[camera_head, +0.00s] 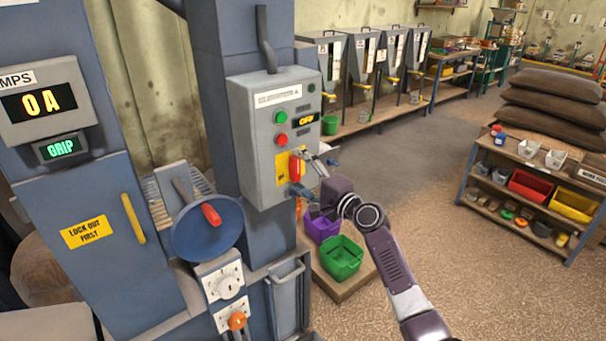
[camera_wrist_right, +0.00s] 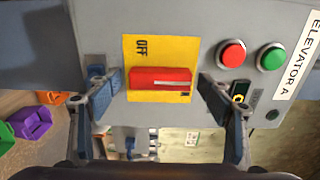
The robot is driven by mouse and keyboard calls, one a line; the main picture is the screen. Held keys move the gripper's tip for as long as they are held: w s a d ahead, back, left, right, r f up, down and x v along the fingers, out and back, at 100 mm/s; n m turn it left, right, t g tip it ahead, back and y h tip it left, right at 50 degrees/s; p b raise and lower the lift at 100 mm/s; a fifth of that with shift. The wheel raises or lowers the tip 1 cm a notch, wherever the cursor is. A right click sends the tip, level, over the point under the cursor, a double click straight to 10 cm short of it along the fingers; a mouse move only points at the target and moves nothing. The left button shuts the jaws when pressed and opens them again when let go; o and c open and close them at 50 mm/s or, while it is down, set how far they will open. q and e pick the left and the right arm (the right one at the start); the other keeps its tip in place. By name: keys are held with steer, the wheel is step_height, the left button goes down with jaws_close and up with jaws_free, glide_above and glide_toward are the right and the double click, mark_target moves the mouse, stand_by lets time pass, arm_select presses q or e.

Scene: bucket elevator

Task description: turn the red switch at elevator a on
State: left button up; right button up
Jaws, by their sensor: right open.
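The elevator control box (camera_head: 275,135) is grey, on the column left of centre. Its red switch (camera_head: 295,166) sits on a yellow plate (camera_head: 282,168) low on the front. The small display (camera_head: 306,118) reads OFF. In the right wrist view, the red switch handle (camera_wrist_right: 160,84) lies along the box's long axis on the yellow plate (camera_wrist_right: 150,50), beside the word OFF. My right gripper (camera_head: 308,174) is open at the switch; in the wrist view its fingers stand apart on either end of the handle (camera_wrist_right: 160,82), not visibly touching it. My left gripper is not in view.
A green button (camera_head: 282,118) and red button (camera_head: 281,139) sit above the switch; the wrist view shows the ELEVATOR A label (camera_wrist_right: 298,55). A blue wheel (camera_head: 205,240) is at left. Purple (camera_head: 321,228) and green bins (camera_head: 342,262) stand below.

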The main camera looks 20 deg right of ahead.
steer(key=v, duration=1.2)
